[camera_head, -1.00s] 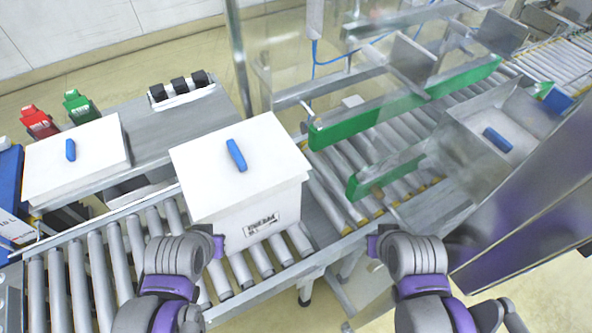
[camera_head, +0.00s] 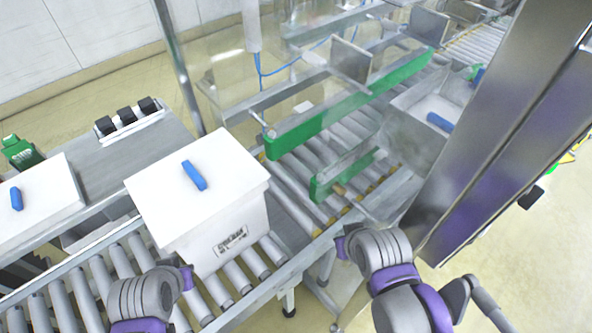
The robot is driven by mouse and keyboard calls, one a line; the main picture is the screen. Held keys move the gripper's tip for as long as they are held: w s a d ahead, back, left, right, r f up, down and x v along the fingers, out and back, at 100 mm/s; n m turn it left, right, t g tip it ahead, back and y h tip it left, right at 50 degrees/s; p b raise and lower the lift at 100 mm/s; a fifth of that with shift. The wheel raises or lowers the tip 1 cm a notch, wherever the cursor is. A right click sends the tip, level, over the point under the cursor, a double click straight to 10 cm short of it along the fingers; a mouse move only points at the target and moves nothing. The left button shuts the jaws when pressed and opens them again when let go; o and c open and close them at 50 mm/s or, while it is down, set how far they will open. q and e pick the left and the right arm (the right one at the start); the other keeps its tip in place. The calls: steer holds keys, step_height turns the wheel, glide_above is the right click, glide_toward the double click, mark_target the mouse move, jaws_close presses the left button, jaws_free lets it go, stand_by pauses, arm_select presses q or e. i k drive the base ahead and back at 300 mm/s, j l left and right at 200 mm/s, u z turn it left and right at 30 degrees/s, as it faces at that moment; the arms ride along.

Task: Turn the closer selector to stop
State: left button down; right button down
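I cannot make out a selector with a stop marking in this view. A white strip with three black knob-like blocks (camera_head: 128,115) sits on the far grey counter at upper left; I cannot tell whether these are selectors. My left gripper (camera_head: 187,278) is low in the picture, in front of the white box, pointing inward. My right gripper (camera_head: 341,248) is right of the box, beside the conveyor's near edge. Both appear empty and touch nothing that I can see. Their fingers are too small and turned away to tell open from shut.
A white lidded box (camera_head: 235,235) with a blue handle stands on the roller conveyor (camera_head: 110,270). A tall steel cabinet (camera_head: 490,150) blocks the right. Floor is clear at lower right.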

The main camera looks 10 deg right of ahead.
mark_target(528, 199)
steer(key=k+l+z, duration=0.1)
steer(key=k+z, duration=0.15)
steer(key=k, duration=0.25)
steer(key=l+z, duration=0.1)
steer(key=z, duration=0.75)
steer(key=i+l+z, duration=0.1)
steer(key=z, duration=0.35)
